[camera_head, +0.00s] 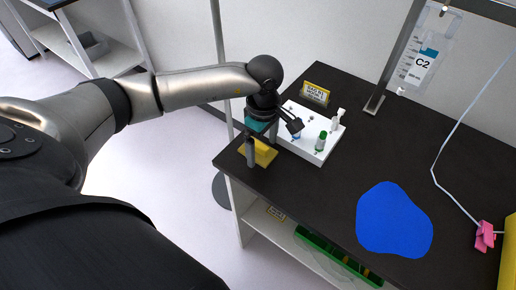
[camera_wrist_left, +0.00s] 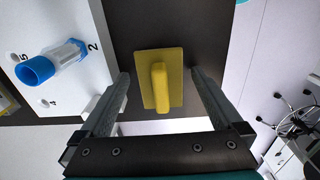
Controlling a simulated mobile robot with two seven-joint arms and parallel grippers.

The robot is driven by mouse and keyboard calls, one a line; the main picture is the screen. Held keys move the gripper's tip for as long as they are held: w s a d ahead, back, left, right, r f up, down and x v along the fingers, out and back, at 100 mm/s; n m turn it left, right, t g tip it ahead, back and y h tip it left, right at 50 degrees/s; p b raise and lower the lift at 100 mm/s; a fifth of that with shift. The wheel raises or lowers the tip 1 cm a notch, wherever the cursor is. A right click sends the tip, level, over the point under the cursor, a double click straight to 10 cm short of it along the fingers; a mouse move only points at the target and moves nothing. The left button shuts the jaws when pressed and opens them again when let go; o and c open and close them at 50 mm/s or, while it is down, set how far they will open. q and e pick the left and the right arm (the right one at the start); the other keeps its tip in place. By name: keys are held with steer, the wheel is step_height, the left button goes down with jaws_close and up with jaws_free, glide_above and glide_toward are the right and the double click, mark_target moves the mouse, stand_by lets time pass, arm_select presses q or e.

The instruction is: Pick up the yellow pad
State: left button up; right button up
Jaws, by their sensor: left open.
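The yellow pad (camera_head: 266,153) lies on the black tabletop near its left corner, beside the white rack. In the left wrist view the yellow pad (camera_wrist_left: 174,64) is a flat square with a raised yellow grip in its middle. My left gripper (camera_head: 272,142) is over the pad. In the left wrist view my left gripper (camera_wrist_left: 160,90) is open, with one finger on each side of the pad and apart from it. Part of the pad is hidden by a finger in the head view. My right gripper is not in view.
A blue patch (camera_head: 394,222), a pink clamp (camera_head: 485,236) and a hanging C2 bag (camera_head: 424,62) are to the right.

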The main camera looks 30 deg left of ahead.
mark_target(262, 146)
arm_select(q)
steer(key=shift+f, duration=0.2)
steer(key=c, duration=1.3)
steer(key=shift+r, duration=0.15)
step_height(262, 146, up, 20)
steer(key=shift+f+p, duration=0.1)
steer(key=shift+p, duration=0.5)
steer(key=o, duration=0.8)
jaws_close()
